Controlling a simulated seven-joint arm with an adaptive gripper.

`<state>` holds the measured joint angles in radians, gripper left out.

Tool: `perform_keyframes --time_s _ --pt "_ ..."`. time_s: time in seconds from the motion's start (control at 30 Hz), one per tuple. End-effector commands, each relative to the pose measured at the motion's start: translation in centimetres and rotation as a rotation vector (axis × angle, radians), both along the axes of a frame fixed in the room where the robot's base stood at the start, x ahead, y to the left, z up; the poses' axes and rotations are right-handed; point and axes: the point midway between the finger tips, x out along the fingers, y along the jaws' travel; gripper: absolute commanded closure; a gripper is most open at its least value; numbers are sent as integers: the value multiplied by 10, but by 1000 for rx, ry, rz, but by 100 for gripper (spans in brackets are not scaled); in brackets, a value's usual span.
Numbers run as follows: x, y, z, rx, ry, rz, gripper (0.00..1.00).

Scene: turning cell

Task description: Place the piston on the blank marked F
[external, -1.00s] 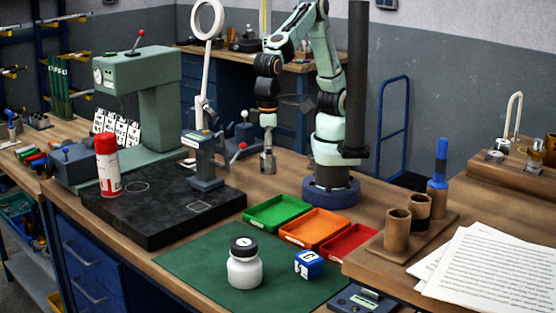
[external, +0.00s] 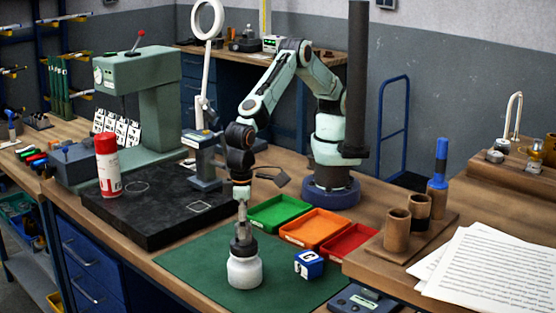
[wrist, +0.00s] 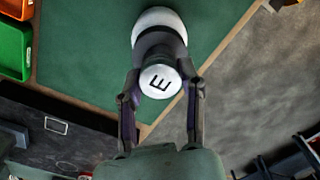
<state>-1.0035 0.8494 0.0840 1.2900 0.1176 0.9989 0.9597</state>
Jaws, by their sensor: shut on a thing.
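A white jar (external: 245,271) with a dark lid stands upright on the green mat (external: 190,262). In the wrist view the white jar (wrist: 158,20) shows behind its dark neck, and a white disc marked E (wrist: 160,82) is on its top. My gripper (external: 241,234) points down over the jar, and in the wrist view my gripper (wrist: 162,92) has its fingers on both sides of the lid, shut on it. A blue cube (external: 309,265) with a white letter, perhaps C or G, lies to the right. I cannot make out a piston or a blank marked F.
Green (external: 280,227), orange (external: 330,240) and red (external: 365,248) trays lie behind the mat. A red-capped spray can (external: 107,180) stands on the black plate (external: 150,232) at left. Brown cups and papers (external: 490,275) are at right. The mat's left part is clear.

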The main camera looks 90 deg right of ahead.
Motion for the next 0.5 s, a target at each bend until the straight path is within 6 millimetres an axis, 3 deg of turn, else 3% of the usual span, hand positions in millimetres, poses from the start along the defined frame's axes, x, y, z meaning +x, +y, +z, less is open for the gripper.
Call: perform_keyframes --time_s 0.23,0.27,0.3,0.33,0.5 --pt "0 0 -3 0 1 0 100" --pt "0 0 -3 0 1 0 56" --pt "0 0 -3 0 1 0 44" --pt "0 0 -3 0 1 0 36" --pt "0 0 -2 0 0 0 36"
